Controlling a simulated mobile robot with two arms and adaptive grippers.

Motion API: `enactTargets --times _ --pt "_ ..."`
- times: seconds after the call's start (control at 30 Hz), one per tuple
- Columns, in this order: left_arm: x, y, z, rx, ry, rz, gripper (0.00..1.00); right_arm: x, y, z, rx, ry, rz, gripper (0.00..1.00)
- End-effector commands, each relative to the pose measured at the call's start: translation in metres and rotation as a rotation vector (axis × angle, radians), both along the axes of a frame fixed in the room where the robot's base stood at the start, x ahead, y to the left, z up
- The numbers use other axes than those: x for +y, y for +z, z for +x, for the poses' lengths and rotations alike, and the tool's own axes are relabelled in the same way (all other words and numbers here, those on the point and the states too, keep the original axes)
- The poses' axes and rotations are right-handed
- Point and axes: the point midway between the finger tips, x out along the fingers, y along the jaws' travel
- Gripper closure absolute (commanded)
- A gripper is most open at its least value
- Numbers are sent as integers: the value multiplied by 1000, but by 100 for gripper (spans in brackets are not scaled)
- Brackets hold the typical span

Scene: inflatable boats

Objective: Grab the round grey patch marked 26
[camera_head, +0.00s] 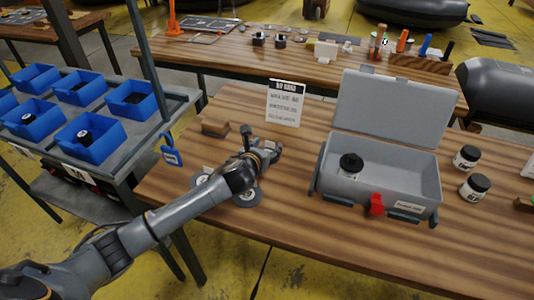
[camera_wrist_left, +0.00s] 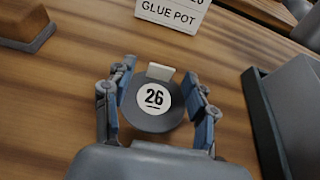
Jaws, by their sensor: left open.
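The round grey patch marked 26 (camera_wrist_left: 152,118) lies flat on the wooden table in the left wrist view, with a white label and a pale tab at its far edge. My left gripper (camera_wrist_left: 159,72) is open, with one finger on each side of the patch; whether they touch it I cannot tell. In the head view my left gripper (camera_head: 263,141) is low over the table (camera_head: 300,240), left of the grey case, and hides most of what is beneath it. Two other round grey patches (camera_head: 202,180) (camera_head: 247,196) show partly behind my left arm. My right gripper is not in view.
An open grey case (camera_head: 425,180) holding a black-lidded jar (camera_head: 350,164) stands right of my gripper. A sign (camera_head: 285,103) stands behind it, and a brown block (camera_head: 215,129) lies to the left. Two jars (camera_head: 467,157) (camera_head: 475,187) stand further right. Blue bins (camera_head: 92,137) are on the left.

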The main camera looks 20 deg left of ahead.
Motion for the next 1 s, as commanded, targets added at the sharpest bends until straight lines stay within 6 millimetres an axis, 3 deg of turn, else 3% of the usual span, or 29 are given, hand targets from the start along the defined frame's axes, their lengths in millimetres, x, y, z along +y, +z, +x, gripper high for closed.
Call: enactTargets --times 0.2,0.53,0.8,1.0 --pt "-2 -11 24 0 1 -1 43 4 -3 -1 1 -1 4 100" --pt "-2 -12 29 -1 0 0 43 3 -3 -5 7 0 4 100" --pt "-2 -12 29 0 0 0 94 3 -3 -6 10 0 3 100" --pt "-2 -12 29 0 0 0 95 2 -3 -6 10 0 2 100"
